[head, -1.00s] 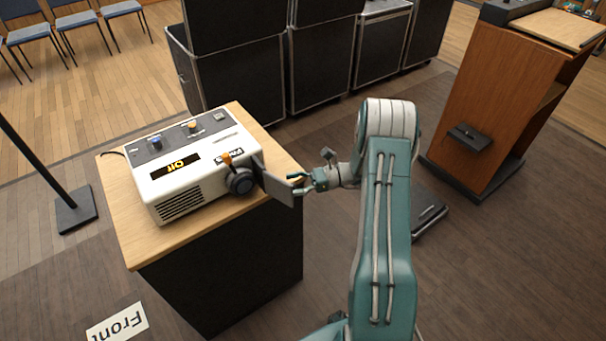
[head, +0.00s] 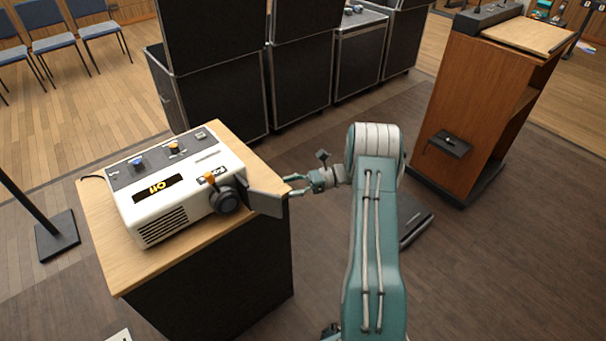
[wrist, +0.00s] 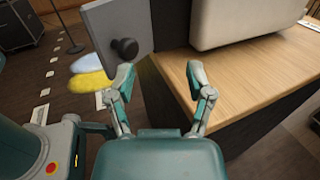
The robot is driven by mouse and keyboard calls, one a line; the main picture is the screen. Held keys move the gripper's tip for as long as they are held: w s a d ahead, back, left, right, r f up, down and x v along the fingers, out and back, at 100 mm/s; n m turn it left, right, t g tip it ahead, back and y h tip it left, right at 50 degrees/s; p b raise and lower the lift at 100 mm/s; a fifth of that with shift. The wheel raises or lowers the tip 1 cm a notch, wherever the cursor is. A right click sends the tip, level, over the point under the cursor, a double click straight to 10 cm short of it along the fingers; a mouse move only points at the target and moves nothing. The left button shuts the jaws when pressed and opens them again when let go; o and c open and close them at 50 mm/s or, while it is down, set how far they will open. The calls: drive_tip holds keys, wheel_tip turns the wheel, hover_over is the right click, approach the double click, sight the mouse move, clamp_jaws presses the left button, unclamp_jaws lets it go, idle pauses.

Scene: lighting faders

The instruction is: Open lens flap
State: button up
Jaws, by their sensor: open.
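The white projector (head: 165,195) has an "Off" label and a dark round lens (head: 226,198) at its right end. The grey flat lens flap (head: 264,202) stands out to the right of the lens, swung away from its front. In the wrist view the flap (wrist: 112,30) is at upper left, with a dark round knob (wrist: 126,47) on its face. My gripper (head: 290,185) is beside the flap's outer edge. In the wrist view my gripper (wrist: 160,76) is open with nothing between its fingers, and the knob lies beyond the left fingertip. Contact cannot be told.
The projector stands on a wood-topped dark cabinet (head: 106,262), whose edge is close to the right finger. Black cases (head: 215,105) stand behind, a wooden lectern (head: 480,100) at right, a stand base (head: 58,236) at left. Floor at right is mostly clear.

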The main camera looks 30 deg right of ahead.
drive_tip(key=d, duration=0.1)
drive_tip(key=w+d, duration=0.1)
drive_tip(key=d, duration=0.1)
drive_tip(key=w+d, duration=0.1)
drive_tip(key=d, duration=0.1)
drive_tip(key=shift+w+d, duration=0.2)
idle(0.5)
drive_tip(key=v, duration=0.7)
drive_tip(key=shift+d, duration=0.3)
idle(0.4)
